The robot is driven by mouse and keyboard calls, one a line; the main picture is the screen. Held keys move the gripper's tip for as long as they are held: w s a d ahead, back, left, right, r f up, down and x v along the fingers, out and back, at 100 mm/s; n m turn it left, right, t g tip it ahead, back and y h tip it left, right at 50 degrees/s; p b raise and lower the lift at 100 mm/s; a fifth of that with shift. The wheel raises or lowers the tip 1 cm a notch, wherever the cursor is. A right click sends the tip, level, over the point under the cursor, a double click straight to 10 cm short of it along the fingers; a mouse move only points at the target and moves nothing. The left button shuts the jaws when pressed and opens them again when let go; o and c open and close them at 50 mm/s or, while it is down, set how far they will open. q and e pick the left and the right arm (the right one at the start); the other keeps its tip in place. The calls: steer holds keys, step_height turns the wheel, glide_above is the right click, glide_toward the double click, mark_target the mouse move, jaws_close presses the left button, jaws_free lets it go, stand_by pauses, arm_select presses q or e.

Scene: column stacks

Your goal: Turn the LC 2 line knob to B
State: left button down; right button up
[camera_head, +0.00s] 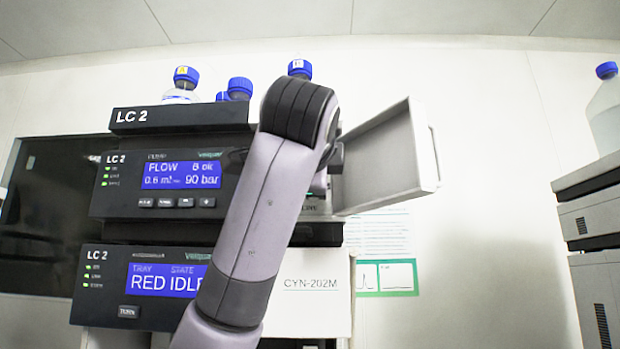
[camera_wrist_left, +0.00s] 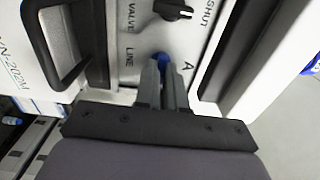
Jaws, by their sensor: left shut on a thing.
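The LC 2 stack shows in the head view, with its pump display (camera_head: 182,174) reading FLOW and 90 bar. No B mark shows. In the head view my left arm covers the knob and the fingertips.
A black valve knob (camera_wrist_left: 173,10) is close by on the same panel, with SHUT printed near it. A dark handle (camera_wrist_left: 42,50) is at the left. In the head view an open grey door (camera_head: 385,160) juts out right of my arm. Blue-capped bottles (camera_head: 240,88) stand on top.

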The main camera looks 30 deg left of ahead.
arm_select(q)
steer(key=c, duration=1.2)
jaws_free()
steer(key=b+v, duration=0.2)
steer(key=v, duration=0.5)
steer(key=shift+s+d, duration=0.1)
